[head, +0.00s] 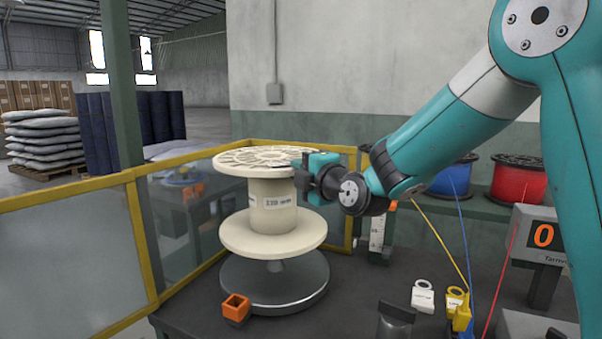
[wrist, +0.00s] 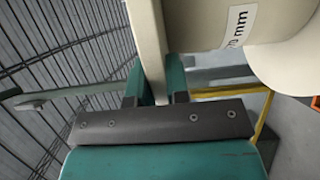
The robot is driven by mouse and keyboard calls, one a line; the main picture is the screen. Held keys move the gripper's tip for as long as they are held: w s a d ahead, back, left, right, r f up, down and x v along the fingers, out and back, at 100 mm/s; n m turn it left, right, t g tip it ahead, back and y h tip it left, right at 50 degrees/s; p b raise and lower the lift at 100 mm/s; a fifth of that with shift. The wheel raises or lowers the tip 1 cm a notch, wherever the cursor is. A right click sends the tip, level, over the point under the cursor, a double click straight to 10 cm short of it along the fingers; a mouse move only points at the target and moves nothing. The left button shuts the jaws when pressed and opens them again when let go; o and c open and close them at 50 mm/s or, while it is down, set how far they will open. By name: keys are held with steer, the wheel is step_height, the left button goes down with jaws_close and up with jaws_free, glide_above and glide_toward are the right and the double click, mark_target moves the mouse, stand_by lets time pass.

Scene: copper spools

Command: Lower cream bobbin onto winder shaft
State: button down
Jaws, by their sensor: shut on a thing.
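The cream bobbin (head: 272,208) is upright, with a slotted top flange, a labelled core and a wide lower flange. My gripper (head: 303,174) is at the right side of its top flange. In the wrist view, my gripper's teal fingers (wrist: 154,82) are shut on either side of the cream flange (wrist: 147,40), with the labelled core to the right. The winder's round grey metal plate (head: 275,285) is directly below the bobbin. A short grey piece shows between the lower flange and the plate. The rest of the winder shaft is hidden by the bobbin.
An orange square block (head: 236,307) sits at the plate's front left. A yellow-framed guard (head: 140,235) runs along the left and behind. Blue (head: 453,178) and red (head: 517,180) spools stand on a shelf at right, with wires down to the table. White and yellow tags lie front right.

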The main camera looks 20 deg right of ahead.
steer(key=shift+f+b, duration=4.9)
steer(key=shift+b, duration=0.8)
steer(key=shift+s+f+b, duration=0.1)
steer(key=shift+f+b, duration=0.35)
steer(key=shift+b, duration=0.35)
steer(key=c, duration=1)
jaws_free()
steer(key=shift+f, duration=0.25)
steer(key=b+v, duration=0.4)
steer(key=v, duration=1.3)
steer(key=shift+s, duration=0.25)
